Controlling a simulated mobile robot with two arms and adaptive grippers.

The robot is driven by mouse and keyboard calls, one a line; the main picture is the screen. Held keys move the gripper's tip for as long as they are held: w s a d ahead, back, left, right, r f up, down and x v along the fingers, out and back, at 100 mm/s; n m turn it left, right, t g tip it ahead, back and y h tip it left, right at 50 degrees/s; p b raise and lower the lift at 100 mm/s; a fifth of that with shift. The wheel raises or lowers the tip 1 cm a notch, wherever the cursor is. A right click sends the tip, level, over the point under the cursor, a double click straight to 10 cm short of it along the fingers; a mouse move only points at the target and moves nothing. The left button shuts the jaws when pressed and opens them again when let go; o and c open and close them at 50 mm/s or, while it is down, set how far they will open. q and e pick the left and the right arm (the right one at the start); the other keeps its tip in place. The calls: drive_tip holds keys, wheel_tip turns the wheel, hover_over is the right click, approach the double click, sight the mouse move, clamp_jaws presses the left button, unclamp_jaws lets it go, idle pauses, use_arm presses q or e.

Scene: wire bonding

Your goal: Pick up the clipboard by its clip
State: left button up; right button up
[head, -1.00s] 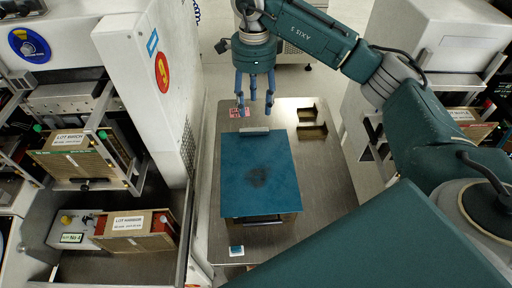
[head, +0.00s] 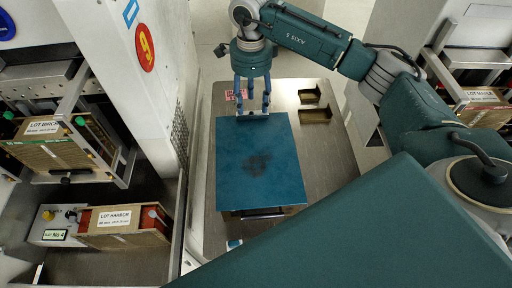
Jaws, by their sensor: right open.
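The clipboard (head: 262,165) is a blue-teal board with a dark smudge in its middle. It lies over something dark on the metal table. Its silver clip (head: 252,117) is at the far edge and partly hidden by my fingers. My right gripper (head: 252,108) points down at the clip with its blue fingers apart. The fingertips are at or just above the clip; I cannot tell whether they touch it. My left gripper is not in view.
A red-and-white label (head: 236,95) lies left of the gripper. A white machine (head: 120,70) stands close on the left, with lot boxes (head: 115,226) below.

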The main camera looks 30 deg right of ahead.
sight(252, 114)
drive_tip(key=f+p, duration=0.1)
drive_tip(key=f, duration=0.1)
drive_tip(key=f+p, duration=0.1)
drive_tip(key=f, duration=0.1)
drive_tip(key=shift+w+d+f, duration=0.15)
drive_tip(key=shift+w+f, duration=0.05)
drive_tip(key=shift+f, duration=0.5)
clamp_jaws()
